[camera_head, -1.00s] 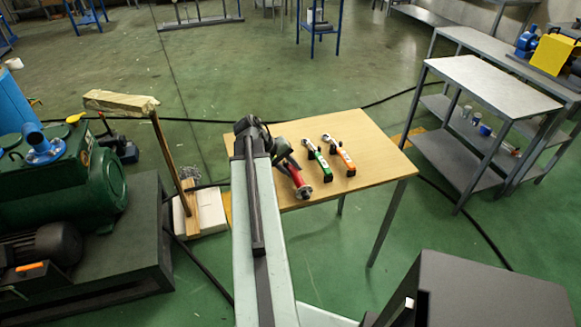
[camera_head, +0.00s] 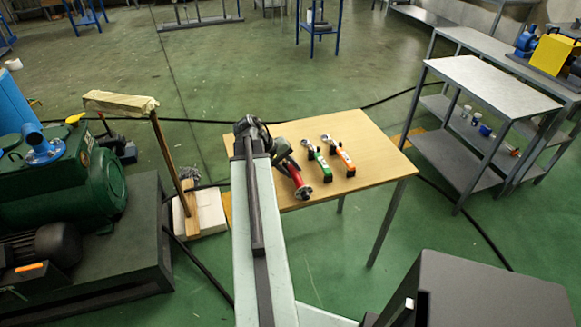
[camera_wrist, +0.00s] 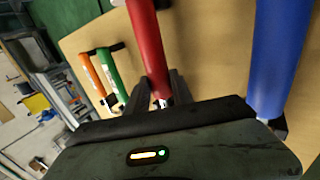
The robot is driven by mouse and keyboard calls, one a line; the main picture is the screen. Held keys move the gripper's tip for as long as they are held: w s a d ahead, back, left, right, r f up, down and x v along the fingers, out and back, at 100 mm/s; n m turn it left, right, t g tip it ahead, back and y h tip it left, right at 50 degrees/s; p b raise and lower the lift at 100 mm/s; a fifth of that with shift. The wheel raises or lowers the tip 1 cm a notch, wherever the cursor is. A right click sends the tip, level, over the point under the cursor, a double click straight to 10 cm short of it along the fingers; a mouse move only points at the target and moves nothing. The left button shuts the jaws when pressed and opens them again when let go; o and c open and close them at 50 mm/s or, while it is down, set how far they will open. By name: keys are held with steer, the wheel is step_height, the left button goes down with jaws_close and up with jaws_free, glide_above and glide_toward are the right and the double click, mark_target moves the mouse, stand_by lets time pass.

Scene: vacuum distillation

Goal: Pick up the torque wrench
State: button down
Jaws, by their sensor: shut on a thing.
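A red-handled wrench (camera_head: 298,177) is at the wooden table's left part, partly hidden by my arm in the head view. In the wrist view its red handle (camera_wrist: 148,42) runs up from between my fingers. My gripper (camera_wrist: 160,92) is shut on it near the metal part below the handle. A green-handled wrench (camera_head: 321,166) and an orange-handled wrench (camera_head: 346,162) lie on the table to its right. A blue-handled tool (camera_wrist: 278,55) shows at the right in the wrist view; my arm hides it in the head view. I cannot tell whether the red-handled wrench touches the table.
The wooden table (camera_head: 378,150) is bare to the right of the orange-handled wrench. A grey metal table (camera_head: 495,85) stands further right. A green machine (camera_head: 95,190) is at the left. A dark hose crosses the green floor.

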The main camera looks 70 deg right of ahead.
steer(key=shift+r, duration=0.15)
stand_by(0.3)
step_height(320, 180, up, 10)
steer(key=p, duration=1)
steer(key=c, duration=1.6)
jaws_free()
steer(key=shift+c, duration=0.2)
jaws_close()
